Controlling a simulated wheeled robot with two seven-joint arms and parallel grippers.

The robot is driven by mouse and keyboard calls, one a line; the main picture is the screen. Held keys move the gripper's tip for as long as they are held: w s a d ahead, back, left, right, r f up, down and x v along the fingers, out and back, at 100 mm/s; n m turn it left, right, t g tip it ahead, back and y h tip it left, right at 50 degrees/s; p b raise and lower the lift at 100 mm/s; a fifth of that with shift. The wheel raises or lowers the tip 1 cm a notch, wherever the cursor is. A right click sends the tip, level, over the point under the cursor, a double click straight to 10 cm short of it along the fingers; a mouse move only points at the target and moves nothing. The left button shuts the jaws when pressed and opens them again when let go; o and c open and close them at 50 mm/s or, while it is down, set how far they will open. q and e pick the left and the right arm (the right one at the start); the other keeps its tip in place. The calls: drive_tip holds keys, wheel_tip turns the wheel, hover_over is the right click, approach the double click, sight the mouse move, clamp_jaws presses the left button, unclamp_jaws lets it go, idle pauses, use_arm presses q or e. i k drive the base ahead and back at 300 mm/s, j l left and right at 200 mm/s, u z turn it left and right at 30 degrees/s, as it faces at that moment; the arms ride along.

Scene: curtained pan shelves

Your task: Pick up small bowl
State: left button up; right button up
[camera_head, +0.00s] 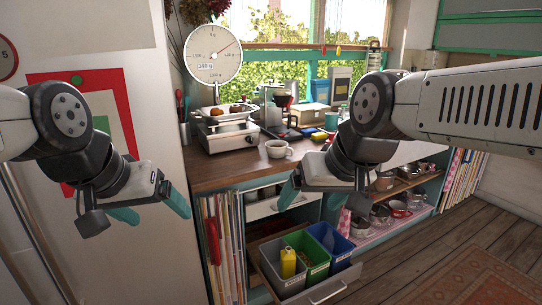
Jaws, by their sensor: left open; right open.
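Metal pots and bowl-like vessels (385,182) stand on the upper open shelf at the right, small and partly hidden by my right arm. More pans (398,210) stand on the shelf below. I cannot tell which of them is the small bowl. A white cup-like vessel (277,149) with a handle stands on the wooden counter. My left gripper (150,208) is open and empty in front of the white wall at the left. My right gripper (314,204) is open and empty in front of the cabinet, left of the pan shelves.
A scale (229,135) stands on the counter (215,175). An open drawer (325,290) holds grey, green and blue bins (317,258) and juts out below my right gripper. Upright books (222,240) fill the left cabinet.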

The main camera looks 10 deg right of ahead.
sight(280, 150)
drive_tip(key=i+l, duration=0.2)
drive_tip(key=i, duration=0.35)
drive_tip(key=i+l+z, duration=0.1)
drive_tip(key=i, duration=0.45)
